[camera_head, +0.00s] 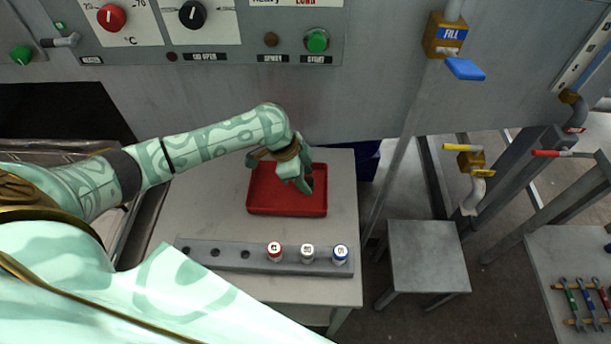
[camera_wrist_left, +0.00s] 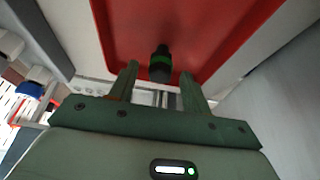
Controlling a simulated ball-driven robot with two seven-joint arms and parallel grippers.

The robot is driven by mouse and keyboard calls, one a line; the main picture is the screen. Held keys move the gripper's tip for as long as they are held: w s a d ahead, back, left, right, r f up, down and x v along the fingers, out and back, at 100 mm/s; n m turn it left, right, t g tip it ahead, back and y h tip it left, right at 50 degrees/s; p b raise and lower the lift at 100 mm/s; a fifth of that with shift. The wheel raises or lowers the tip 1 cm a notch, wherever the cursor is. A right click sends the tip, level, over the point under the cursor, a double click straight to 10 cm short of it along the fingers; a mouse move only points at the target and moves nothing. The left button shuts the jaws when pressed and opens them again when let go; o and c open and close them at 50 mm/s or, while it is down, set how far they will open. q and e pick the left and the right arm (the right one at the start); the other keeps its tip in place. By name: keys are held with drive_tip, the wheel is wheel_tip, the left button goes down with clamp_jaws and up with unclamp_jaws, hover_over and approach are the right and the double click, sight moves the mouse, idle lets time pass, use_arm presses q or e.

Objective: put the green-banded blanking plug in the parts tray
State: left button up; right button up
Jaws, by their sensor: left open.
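The parts tray (camera_head: 260,206) is red and shallow and lies on the grey table in the head view; its red inside (camera_wrist_left: 215,25) fills the top of the left wrist view. My left gripper (camera_head: 302,186) reaches down over the tray, fingers apart. In the wrist view, the green-banded blanking plug (camera_wrist_left: 160,62), dark with a green ring, shows at the open fingertips (camera_wrist_left: 160,74) against the tray's red inside. Whether it touches the tray floor I cannot tell. In the head view the fingers mostly hide it. My right gripper is not in view.
A grey rack (camera_head: 220,257) along the table's front edge holds red-, white- and blue-banded plugs (camera_head: 307,254) and several empty holes. A control panel (camera_head: 230,30) stands behind. A stool (camera_head: 428,258) is to the right, below a blue-handled valve (camera_head: 465,69).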

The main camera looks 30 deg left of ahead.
use_arm(q)
drive_tip(key=p+v, duration=0.3)
drive_tip(key=v, duration=0.8)
drive_tip(key=shift+r+p, duration=0.3)
drive_tip(key=shift+r, duration=0.05)
drive_tip(key=shift+a, duration=0.15)
